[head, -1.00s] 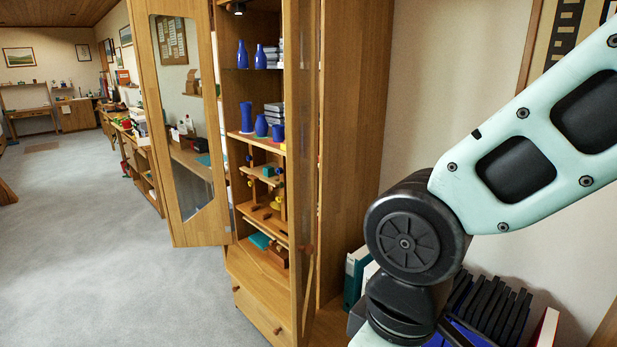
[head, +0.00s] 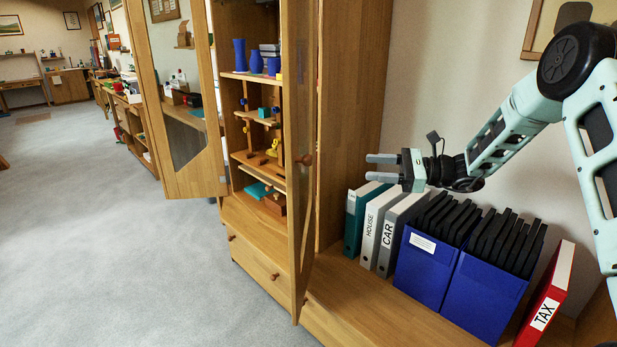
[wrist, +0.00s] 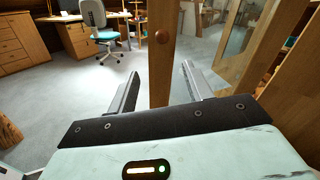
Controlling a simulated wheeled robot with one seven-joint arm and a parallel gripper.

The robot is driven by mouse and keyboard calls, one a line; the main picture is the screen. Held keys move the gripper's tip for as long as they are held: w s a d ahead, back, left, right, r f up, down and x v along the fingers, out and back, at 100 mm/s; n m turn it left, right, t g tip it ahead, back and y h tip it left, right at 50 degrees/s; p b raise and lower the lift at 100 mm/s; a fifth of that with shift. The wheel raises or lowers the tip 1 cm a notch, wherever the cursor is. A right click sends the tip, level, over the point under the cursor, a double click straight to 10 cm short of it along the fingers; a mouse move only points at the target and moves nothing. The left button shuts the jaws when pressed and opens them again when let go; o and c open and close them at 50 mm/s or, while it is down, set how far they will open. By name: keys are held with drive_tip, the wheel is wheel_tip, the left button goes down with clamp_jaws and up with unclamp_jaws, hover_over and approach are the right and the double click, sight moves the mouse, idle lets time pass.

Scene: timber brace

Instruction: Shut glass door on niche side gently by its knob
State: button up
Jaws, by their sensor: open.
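The niche-side glass door (head: 306,230) stands open on the cabinet, seen nearly edge-on in the head view. Its round brown knob (head: 305,160) is on the wooden frame. The wrist view shows the door's frame (wrist: 161,75) upright beyond the fingers, with the knob (wrist: 162,36) above, and glass to its right. My gripper (head: 368,167) is open and empty, to the right of the door and knob, pointing left toward them. In the wrist view, the fingertips (wrist: 160,70) lie either side of the frame in the picture; no contact shows.
The other glass door (head: 190,110) stands open at left. Shelves between hold blue vases (head: 247,57) and toys. Binders (head: 392,230), blue boxes (head: 440,265) and a red TAX binder (head: 547,297) stand in the niche below my arm. The grey floor (head: 90,220) at left is clear.

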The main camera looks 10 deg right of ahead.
sight(309, 161)
drive_tip(key=p+x, duration=0.1)
drive_tip(key=x, duration=1.6)
drive_tip(key=shift+w, duration=0.2)
